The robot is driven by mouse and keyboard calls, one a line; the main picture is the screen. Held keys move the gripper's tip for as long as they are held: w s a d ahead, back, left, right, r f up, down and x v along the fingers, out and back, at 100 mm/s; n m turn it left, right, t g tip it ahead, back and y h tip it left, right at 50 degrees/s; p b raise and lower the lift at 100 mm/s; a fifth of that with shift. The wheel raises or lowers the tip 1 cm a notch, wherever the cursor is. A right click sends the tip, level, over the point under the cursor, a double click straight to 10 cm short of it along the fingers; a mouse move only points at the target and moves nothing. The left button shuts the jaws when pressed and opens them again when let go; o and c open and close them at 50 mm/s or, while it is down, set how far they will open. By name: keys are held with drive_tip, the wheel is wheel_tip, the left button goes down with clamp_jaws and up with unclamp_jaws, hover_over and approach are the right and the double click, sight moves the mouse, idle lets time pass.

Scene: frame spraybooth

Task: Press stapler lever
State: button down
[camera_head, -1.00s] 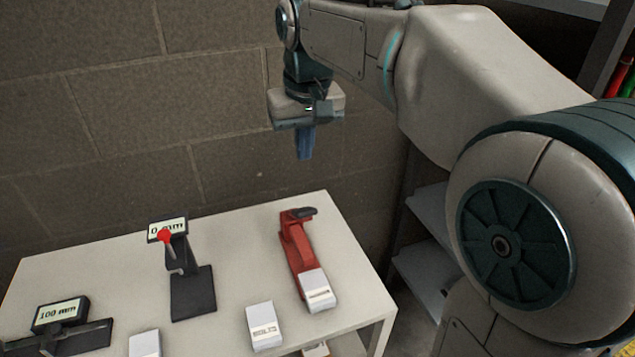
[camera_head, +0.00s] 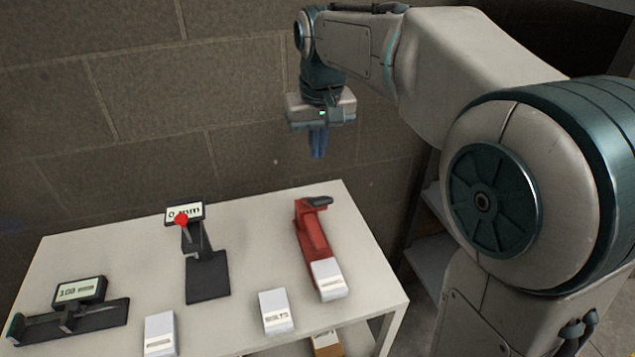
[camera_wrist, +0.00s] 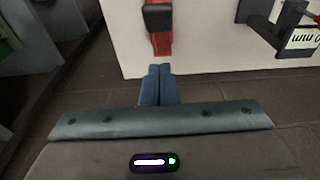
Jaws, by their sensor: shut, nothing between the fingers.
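The red stapler (camera_head: 312,238) stands on the white table near its right side, with a dark lever pad (camera_head: 318,201) at its far upper end. A white box lies at its near end. In the wrist view the dark lever pad (camera_wrist: 158,18) and part of the red body (camera_wrist: 162,44) show at the top, just beyond my fingertips. My gripper (camera_head: 318,155) is shut and empty, pointing down above and behind the stapler's far end, clear of it. My blue fingers (camera_wrist: 158,70) are together in the wrist view.
On the white table (camera_head: 115,250) stand a black gauge with a red knob (camera_head: 205,265), a black caliper-like device with a display (camera_head: 75,300) and white boxes, one labelled BOLTS (camera_head: 275,312). A block wall (camera_head: 150,110) rises behind. A grey shelf (camera_head: 432,255) stands to the right.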

hover_over(319, 198)
drive_tip(key=w, duration=0.2)
drive_tip(key=f, duration=0.5)
drive_tip(key=shift+s+a+f+p, duration=0.1)
drive_tip(key=shift+a+f+p, duration=0.15)
drive_tip(key=shift+f+p, duration=0.05)
drive_tip(key=shift+s+d+f, duration=0.2)
drive_tip(key=shift+s+f, duration=0.35)
drive_tip(key=shift+f, duration=0.15)
drive_tip(key=shift+s+d+f, duration=0.15)
drive_tip(key=shift+s+f, duration=0.35)
drive_tip(key=shift+f, duration=0.2)
